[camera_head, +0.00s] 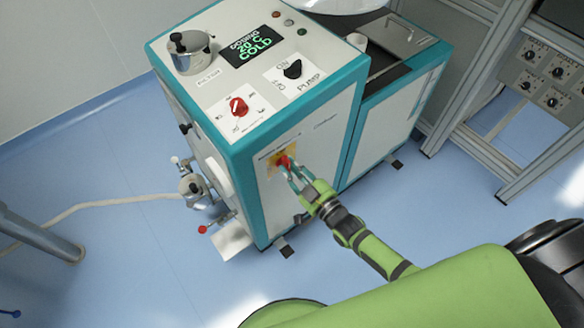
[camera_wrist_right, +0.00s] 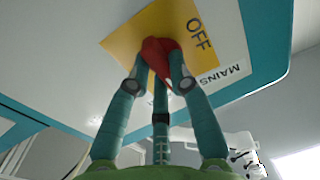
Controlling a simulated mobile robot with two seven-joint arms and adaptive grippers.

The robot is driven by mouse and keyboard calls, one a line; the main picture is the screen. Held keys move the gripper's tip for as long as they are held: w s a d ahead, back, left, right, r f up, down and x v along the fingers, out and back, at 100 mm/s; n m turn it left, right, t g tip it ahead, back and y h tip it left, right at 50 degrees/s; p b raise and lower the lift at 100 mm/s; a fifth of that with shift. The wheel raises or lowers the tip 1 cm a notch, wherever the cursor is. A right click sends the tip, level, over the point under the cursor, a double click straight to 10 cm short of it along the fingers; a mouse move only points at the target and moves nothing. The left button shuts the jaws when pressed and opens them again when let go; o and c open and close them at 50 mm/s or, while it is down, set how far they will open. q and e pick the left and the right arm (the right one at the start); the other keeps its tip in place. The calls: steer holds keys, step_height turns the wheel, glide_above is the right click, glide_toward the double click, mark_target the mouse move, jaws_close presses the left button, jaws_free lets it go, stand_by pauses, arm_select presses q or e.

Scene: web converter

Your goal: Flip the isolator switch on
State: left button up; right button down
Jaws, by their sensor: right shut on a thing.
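The isolator switch is a red knob on a yellow plate on the front panel of the white and teal machine (camera_head: 318,137). The red knob (camera_head: 283,161) shows in the head view, partly covered by my fingers. In the right wrist view the red knob (camera_wrist_right: 160,50) sits on the yellow plate (camera_wrist_right: 125,38), with "OFF" and "MAINS" printed beside it. My right gripper (camera_head: 291,172) is at the knob, its teal fingers shut on it from both sides; the fingertips (camera_wrist_right: 160,72) also show in the wrist view. The knob's exact angle is partly hidden. My left gripper is not in view.
The machine's top carries a red dial (camera_head: 239,107), a black pump knob (camera_head: 293,69), a lit display (camera_head: 251,47) and a metal pot (camera_head: 191,54). Valves and a hose (camera_head: 130,198) are at its left side. A metal frame (camera_head: 480,90) stands at right.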

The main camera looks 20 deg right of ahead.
steer(key=c, duration=1.1)
jaws_free()
steer(key=v, duration=1.2)
